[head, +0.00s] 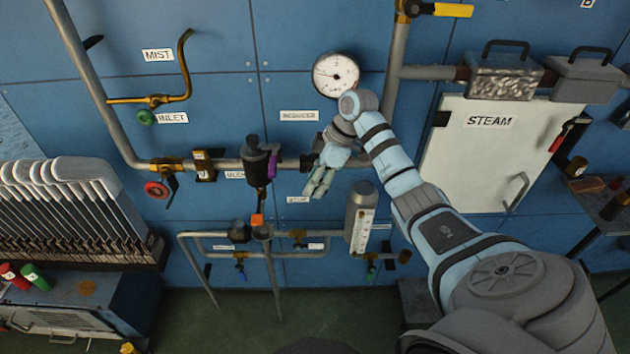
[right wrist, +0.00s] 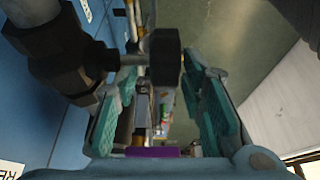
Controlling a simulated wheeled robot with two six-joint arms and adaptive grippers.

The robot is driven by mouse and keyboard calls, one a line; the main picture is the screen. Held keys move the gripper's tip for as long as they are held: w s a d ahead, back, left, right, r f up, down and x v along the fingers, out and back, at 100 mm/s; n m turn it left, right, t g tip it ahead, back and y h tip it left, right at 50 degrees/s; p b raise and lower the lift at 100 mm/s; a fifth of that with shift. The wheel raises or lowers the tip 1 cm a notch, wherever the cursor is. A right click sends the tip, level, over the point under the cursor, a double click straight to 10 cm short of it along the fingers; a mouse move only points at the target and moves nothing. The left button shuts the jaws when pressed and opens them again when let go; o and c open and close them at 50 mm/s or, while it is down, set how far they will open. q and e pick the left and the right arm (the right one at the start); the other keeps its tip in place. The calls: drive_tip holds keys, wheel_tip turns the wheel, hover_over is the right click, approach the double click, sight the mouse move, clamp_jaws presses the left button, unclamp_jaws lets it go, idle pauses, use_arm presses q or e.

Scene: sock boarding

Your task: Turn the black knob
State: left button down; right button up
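The black knob (right wrist: 166,60) shows in the right wrist view on a short stem from a dark pipe fitting (right wrist: 70,55). My right gripper (right wrist: 160,82) has its two teal fingers spread, one on each side of the knob near their tips. Gaps show on both sides, so it does not look gripped. In the head view my right gripper (head: 318,190) points downward in front of the horizontal pipe, below the REDUCER label. The dark fitting (head: 308,162) is just left of it there; the knob itself seems hidden behind the gripper. My left gripper is not in view.
A white gauge (head: 335,75) is above the gripper. A black valve body (head: 254,160) with a purple part (head: 272,165) stands to its left. A grey flow meter (head: 361,208) is close on the lower right. The white STEAM door (head: 480,165) is further right.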

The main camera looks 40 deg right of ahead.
drive_tip(key=shift+s, duration=0.35)
drive_tip(key=shift+s+r, duration=0.15)
drive_tip(key=shift+c, duration=0.6)
drive_tip(key=shift+s, duration=0.1)
drive_tip(key=c, duration=0.6)
clamp_jaws()
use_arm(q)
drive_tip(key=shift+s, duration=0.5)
use_arm(e)
drive_tip(key=o, duration=0.7)
unclamp_jaws()
drive_tip(key=shift+w, duration=0.25)
